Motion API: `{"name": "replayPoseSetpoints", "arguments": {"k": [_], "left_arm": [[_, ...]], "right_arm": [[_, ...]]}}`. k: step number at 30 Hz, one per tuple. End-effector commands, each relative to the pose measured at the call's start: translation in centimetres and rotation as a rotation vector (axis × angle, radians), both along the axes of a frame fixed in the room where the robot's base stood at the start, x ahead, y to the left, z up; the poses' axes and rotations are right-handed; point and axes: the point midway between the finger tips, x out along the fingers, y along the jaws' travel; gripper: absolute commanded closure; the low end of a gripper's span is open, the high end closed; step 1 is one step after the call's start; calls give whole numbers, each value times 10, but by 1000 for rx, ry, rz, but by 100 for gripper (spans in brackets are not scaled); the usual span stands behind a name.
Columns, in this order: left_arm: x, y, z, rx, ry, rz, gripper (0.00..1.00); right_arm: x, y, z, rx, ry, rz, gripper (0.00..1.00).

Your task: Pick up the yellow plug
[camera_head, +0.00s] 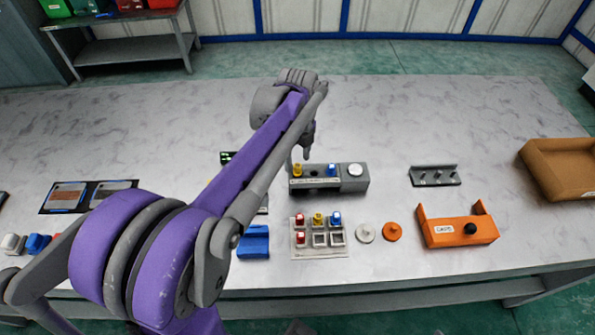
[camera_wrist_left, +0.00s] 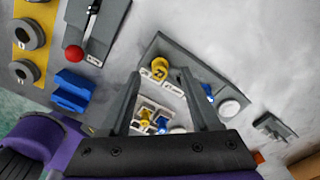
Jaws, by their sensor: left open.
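One yellow plug (camera_head: 297,170) sits upright at the left end of the grey block (camera_head: 355,184) in the head view. It also shows in the left wrist view (camera_wrist_left: 159,68). Another yellow plug (camera_head: 318,218) sits in the white tray (camera_head: 300,251), beside red and blue plugs. My left gripper (camera_head: 306,154) is open above the grey block, near its yellow plug. In the left wrist view that plug appears between the open fingertips (camera_wrist_left: 160,76), with no clear contact. My right gripper is not in view.
A blue plug (camera_head: 332,170) and a white round button (camera_head: 355,170) are on the grey block. An orange holder (camera_head: 460,232), a grey rack (camera_head: 434,176) and a brown tray (camera_head: 562,168) stand to the right. The table behind the block is clear.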

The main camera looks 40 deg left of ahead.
Motion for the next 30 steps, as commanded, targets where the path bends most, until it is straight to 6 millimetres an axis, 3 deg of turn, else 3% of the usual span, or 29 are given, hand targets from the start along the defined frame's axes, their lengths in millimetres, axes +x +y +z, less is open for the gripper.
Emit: {"name": "replayPoseSetpoints", "arguments": {"k": [6,14,24,30], "left_arm": [[-1,-1,-29,0,0,0,37],[-1,-1,-32,0,0,0,37],[-1,-1,-31,0,0,1,97],[-1,-1,-31,0,0,1,100]], "right_arm": [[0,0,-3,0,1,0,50],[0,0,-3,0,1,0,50],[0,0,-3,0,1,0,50],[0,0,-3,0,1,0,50]]}}
